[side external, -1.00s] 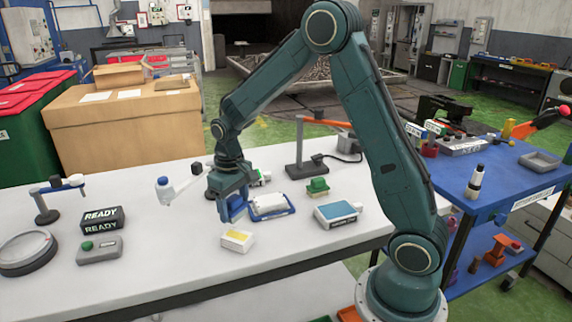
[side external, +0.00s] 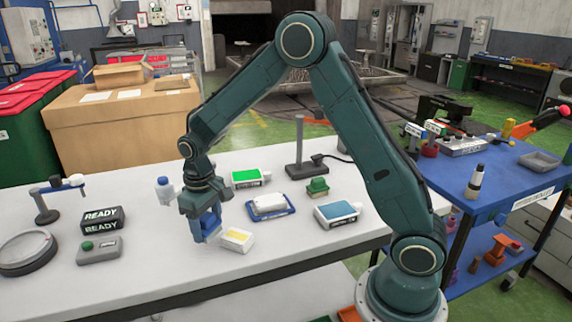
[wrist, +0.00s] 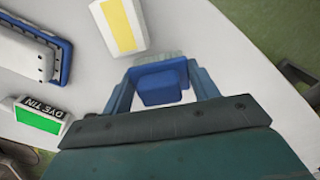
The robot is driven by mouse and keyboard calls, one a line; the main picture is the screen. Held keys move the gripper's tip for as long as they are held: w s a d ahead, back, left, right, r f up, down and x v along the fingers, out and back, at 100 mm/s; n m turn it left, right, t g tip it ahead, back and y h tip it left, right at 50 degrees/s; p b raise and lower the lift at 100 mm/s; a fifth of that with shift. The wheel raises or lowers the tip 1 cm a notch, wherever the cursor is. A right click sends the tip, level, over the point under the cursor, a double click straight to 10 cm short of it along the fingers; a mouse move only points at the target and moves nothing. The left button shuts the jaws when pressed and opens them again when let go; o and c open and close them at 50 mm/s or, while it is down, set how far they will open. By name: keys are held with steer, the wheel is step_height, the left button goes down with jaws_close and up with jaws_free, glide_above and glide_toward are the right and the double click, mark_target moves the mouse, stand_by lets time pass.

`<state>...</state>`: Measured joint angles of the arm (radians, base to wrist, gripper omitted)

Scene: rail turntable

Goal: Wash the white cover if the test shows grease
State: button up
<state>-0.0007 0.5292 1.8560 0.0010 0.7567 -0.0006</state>
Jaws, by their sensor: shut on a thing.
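The white cover (side external: 270,201) lies on a blue tray (side external: 283,214) near the middle of the table. In the wrist view the cover (wrist: 22,45), with small dark spots along its edge, shows at the upper left on the blue tray (wrist: 66,60). My gripper (side external: 208,232) is left of the tray, apart from it, above the tabletop. It is shut on a blue block (wrist: 162,88), which sits between the fingers. A pale, see-through strip shows just beyond the block. A white box with a yellow top (side external: 237,238) stands right of my gripper, close by.
A green-topped dye tin (side external: 250,177) stands behind, with a small bottle (side external: 165,191) to its left. A blue-topped box (side external: 338,214) and green block (side external: 317,186) stand right. A READY sign (side external: 102,219), button box (side external: 99,250) and round dish (side external: 25,252) stand left.

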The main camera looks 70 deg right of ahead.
steer(key=shift+d+r+n, duration=0.3)
steer(key=shift+d, duration=0.35)
steer(key=s+d+r+n, duration=0.1)
steer(key=d+r+n, duration=0.2)
steer(key=d, duration=0.4)
steer(key=s+d+r+n, duration=0.2)
steer(key=d+r+n, duration=0.2)
steer(key=d, duration=0.4)
steer(key=shift+s+d+n, duration=0.25)
steer(key=shift+d+n, duration=0.05)
steer(key=shift+n, duration=0.4)
steer(key=shift+f, duration=0.15)
